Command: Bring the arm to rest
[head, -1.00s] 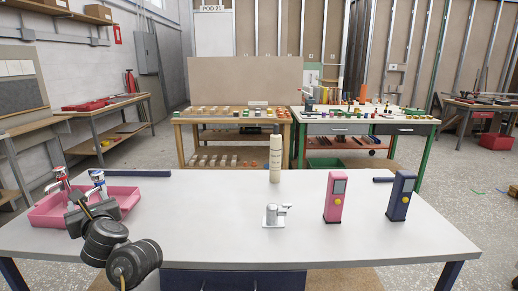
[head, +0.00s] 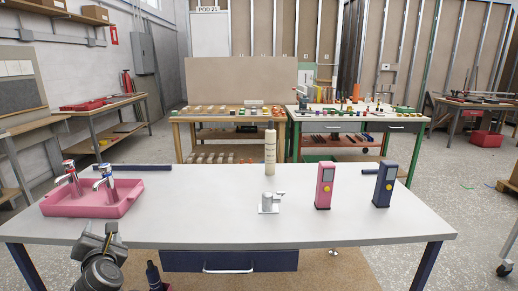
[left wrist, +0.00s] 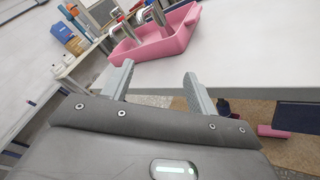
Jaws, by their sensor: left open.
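My left gripper (head: 110,232) is low at the left, in front of the white table's front edge. It also shows in the left wrist view (left wrist: 158,80), with its two grey fingers apart and nothing between them. The pink tray (head: 122,204) with two chrome taps (head: 107,184) stands on the table's left end, beyond the gripper. In the left wrist view the tray (left wrist: 165,48) is ahead of the fingertips and apart from them. My right gripper is in neither view.
The white table (head: 220,220) has a dark blue drawer (head: 230,261) below. On it stand a cream bottle (head: 270,152), a metal fitting (head: 268,203), a pink device (head: 324,185) and a dark blue device (head: 384,184). A dark bottle (head: 153,274) is below the front edge.

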